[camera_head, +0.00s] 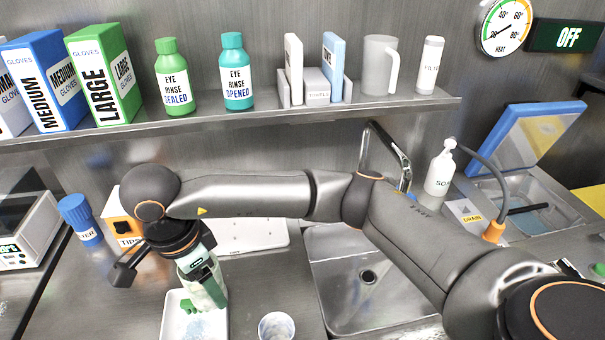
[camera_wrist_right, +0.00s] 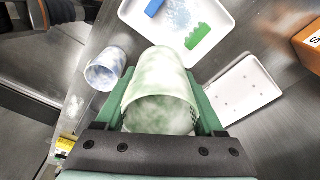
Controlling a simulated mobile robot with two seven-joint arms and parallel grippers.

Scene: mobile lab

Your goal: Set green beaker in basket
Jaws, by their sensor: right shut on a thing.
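A translucent green-tinted beaker (camera_head: 209,291) is in my right gripper (camera_head: 202,272), above the counter at the white tray's edge. In the right wrist view the beaker (camera_wrist_right: 160,82) lies between the two green fingers of the right gripper (camera_wrist_right: 165,102), which touch its sides. A basin under a raised blue-framed lid (camera_head: 528,143) is at the far right. A dark bar, perhaps a basket handle (camera_head: 528,209), shows in that basin; the basket itself is hard to make out. My left gripper is not in view.
A white tray (camera_head: 173,318) with blue and green pieces is below the beaker. A clear cup (camera_head: 277,327) stands to its right. A sink (camera_head: 368,300) with a tap (camera_head: 392,160), and a soap bottle (camera_head: 440,172), lie between the beaker and the lidded basin. A shelf (camera_head: 250,112) runs above.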

